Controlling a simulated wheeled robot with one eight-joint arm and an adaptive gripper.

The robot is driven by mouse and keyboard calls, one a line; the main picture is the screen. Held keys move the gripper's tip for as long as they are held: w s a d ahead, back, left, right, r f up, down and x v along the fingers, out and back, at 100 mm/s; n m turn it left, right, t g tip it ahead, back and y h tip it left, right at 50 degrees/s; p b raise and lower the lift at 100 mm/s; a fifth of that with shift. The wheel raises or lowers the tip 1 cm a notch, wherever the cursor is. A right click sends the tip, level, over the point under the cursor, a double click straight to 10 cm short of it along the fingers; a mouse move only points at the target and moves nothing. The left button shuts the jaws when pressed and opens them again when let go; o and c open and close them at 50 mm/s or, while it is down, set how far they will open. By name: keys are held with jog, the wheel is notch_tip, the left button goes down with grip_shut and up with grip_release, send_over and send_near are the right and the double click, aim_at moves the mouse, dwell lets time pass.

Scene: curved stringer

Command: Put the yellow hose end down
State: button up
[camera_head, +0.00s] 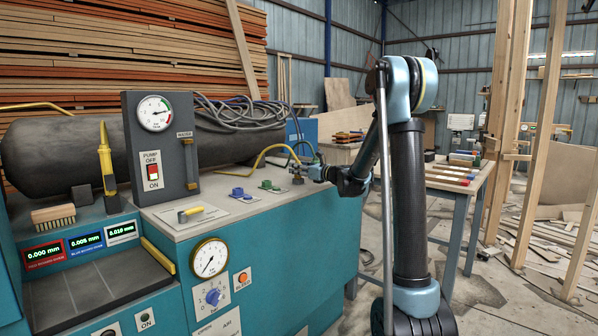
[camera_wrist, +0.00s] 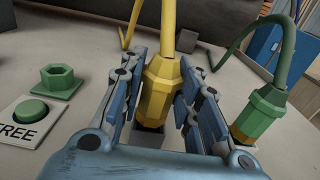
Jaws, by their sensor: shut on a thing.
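In the wrist view my gripper (camera_wrist: 160,90) has its two blue fingers on either side of the yellow hose end (camera_wrist: 162,78) and is shut on it. The yellow hose end has a faceted collar, and its hose rises away from it. A grey block-like part shows just below it; I cannot tell whether they touch. In the head view my gripper (camera_head: 312,173) is small, low over the far right end of the bench top. The yellow hose (camera_head: 264,153) arches to it from the left.
A green hose end (camera_wrist: 262,110) stands close to my right finger. A green hex fitting (camera_wrist: 58,80) and a green button (camera_wrist: 31,110) lie left of my gripper. On the bench (camera_head: 215,210), a blue fitting (camera_head: 238,194) and a pressure gauge panel (camera_head: 158,145) stand farther left.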

jog(key=o, duration=1.1)
jog(key=v, duration=1.2)
jog(key=s+d+f+n+g+h, duration=0.1)
jog(key=s+f+n+g+h, duration=0.2)
jog(key=s, duration=0.4)
jog(key=s+f+n, duration=0.3)
jog(key=s+n, duration=0.3)
jog(key=s, duration=0.2)
jog(key=s+d+f+n+g+h, duration=0.1)
jog(key=s+f+n+g+h, duration=0.2)
jog(key=s, duration=0.4)
jog(key=s+d+f+n+g+h, duration=0.1)
jog(key=s+d+f+n+h, duration=0.1)
jog(key=s+d+f+n, duration=0.2)
jog(key=s+d+f+n+g+h, duration=0.1)
jog(key=s+d+f+n+h, duration=0.2)
jog(key=s, duration=0.8)
jog(key=s+d+f+n+h, duration=0.3)
jog(key=s+d+f+n, duration=0.3)
jog(key=s+d+f, duration=0.1)
jog(key=shift+s+d+n+g, duration=0.2)
jog(key=shift+s+d, duration=0.15)
jog(key=shift+d, duration=0.3)
jog(key=shift+s+d+n+g, duration=0.1)
jog(key=shift+s+d+g, duration=0.1)
jog(key=shift+s+d, duration=0.3)
